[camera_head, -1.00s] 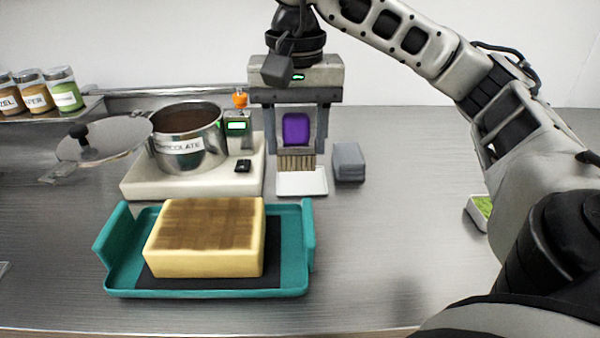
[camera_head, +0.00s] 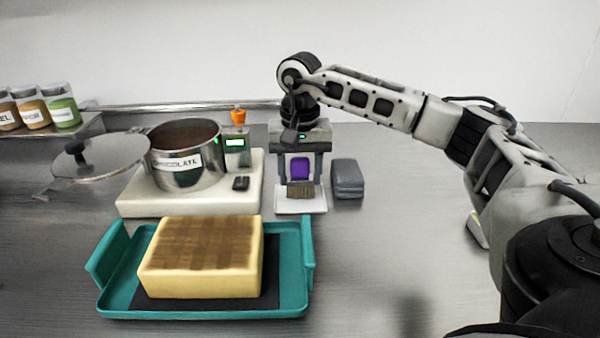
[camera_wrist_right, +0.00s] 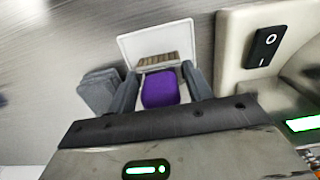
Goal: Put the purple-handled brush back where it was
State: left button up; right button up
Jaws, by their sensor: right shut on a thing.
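The purple-handled brush (camera_head: 300,168) is in my right gripper (camera_head: 300,180), its bristles pointing down. In the right wrist view the purple handle (camera_wrist_right: 160,89) sits between the two dark fingers of my right gripper (camera_wrist_right: 161,86), with the tan bristles (camera_wrist_right: 157,58) beyond it. A small white rest (camera_head: 288,207) lies on the counter under the brush. In the right wrist view the bristles overlap the white rest (camera_wrist_right: 140,44); I cannot tell whether they touch it. My left gripper is not in view.

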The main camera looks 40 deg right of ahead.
jog(key=shift+f, duration=0.35)
jog(key=shift+f, duration=0.1)
jog(key=o, duration=0.9)
jog(key=shift+o, duration=0.2)
notch_tip(320, 180, up, 12)
jog(key=shift+r+p, duration=0.2)
jog(key=shift+p, duration=0.25)
